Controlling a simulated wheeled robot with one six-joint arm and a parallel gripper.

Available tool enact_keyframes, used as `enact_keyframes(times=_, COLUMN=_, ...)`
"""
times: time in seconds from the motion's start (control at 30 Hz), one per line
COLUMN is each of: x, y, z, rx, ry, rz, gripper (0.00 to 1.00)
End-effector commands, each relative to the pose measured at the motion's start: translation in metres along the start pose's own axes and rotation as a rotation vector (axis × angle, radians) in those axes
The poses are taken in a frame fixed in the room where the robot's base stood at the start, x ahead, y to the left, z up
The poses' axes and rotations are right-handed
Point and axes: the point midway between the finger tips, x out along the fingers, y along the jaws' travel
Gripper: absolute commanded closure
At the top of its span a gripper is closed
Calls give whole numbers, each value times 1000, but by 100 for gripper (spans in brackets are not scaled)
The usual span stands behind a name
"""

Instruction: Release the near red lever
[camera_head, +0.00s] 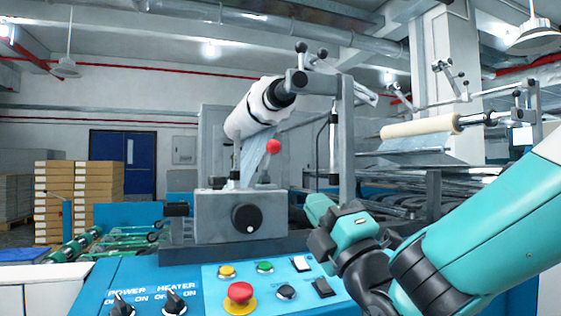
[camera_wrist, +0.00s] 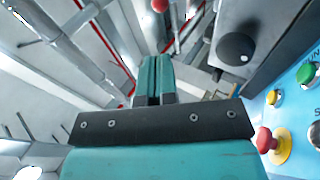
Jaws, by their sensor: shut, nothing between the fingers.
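The red lever shows as a red ball knob (camera_head: 273,146) on a thin stalk above the grey machine head (camera_head: 240,215), beneath the white film roll (camera_head: 255,110). The stalk leans slightly, and only one red lever knob shows. In the wrist view a red ball (camera_wrist: 160,5) is at the top edge, partly cut off. My gripper (camera_head: 316,208) is right of and below the knob, clear of it. Its teal fingers (camera_wrist: 155,75) are together in the wrist view, with nothing between them.
A blue control panel (camera_head: 140,285) in front carries black knobs, coloured buttons and a red mushroom button (camera_head: 240,292). A grey upright post (camera_head: 346,150) stands behind my gripper. A cream roll (camera_head: 420,127) hangs farther right. The space between my gripper and the knob looks open.

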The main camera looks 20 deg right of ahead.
Motion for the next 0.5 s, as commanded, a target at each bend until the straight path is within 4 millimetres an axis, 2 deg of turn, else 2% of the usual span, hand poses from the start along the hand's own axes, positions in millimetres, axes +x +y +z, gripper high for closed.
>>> enact_keyframes(times=0.17, x=9, y=3, z=-1, rx=0, ry=2, rz=-2, gripper=100)
enact_keyframes(times=0.37, x=28, y=5, z=-1, rx=3, ry=4, rz=-7, gripper=100)
enact_keyframes(times=0.5, x=54, y=3, z=-2, rx=3, ry=3, rz=2, gripper=100)
